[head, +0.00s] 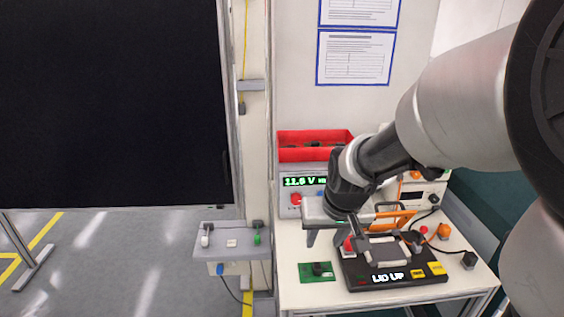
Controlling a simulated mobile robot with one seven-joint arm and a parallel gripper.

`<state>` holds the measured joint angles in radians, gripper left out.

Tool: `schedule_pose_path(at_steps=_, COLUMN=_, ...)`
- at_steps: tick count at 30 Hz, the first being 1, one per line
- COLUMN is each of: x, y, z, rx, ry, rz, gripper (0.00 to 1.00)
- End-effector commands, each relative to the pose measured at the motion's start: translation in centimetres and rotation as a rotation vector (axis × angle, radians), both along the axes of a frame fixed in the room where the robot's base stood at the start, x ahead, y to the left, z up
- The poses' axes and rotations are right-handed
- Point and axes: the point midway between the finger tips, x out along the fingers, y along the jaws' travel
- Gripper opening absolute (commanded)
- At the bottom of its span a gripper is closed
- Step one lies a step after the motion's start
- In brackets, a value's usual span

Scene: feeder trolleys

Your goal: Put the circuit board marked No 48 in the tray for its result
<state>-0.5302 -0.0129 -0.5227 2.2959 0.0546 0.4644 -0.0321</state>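A green circuit board (307,275) with a dark part on it lies flat on the white table, left of a black test fixture. Its number is too small to read. The fixture (360,281) shows "LID UP" on its front. My gripper (332,239) is above and behind the board, pointing down, its fingers apart and nothing seen between them. A red tray (300,154) stands at the back of the table with dark items inside; I cannot read any result label on it.
A meter (287,183) reading 11.6 V stands below the red tray; my arm covers part of it. An orange-and-white device (421,191), cables and an orange knob (444,231) are at the right. A small grey shelf (219,243) is at the left. The table's front-left corner is clear.

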Motion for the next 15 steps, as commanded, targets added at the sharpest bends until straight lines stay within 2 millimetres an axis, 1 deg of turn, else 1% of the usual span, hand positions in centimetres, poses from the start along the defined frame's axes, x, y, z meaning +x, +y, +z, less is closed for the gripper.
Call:
schedule_pose_path(at_steps=3, x=1.1, y=-0.2, z=-1.1, rx=-0.031, ry=0.001, rz=0.000, gripper=0.39)
schedule_pose_path(at_steps=7, x=1.9, y=-0.3, z=-2.9, rx=-0.038, ry=0.001, rz=-0.002, gripper=0.39)
schedule_pose_path(at_steps=15, x=4.0, y=-0.4, z=-8.5, rx=-0.038, ry=0.002, rz=-0.005, gripper=0.39)
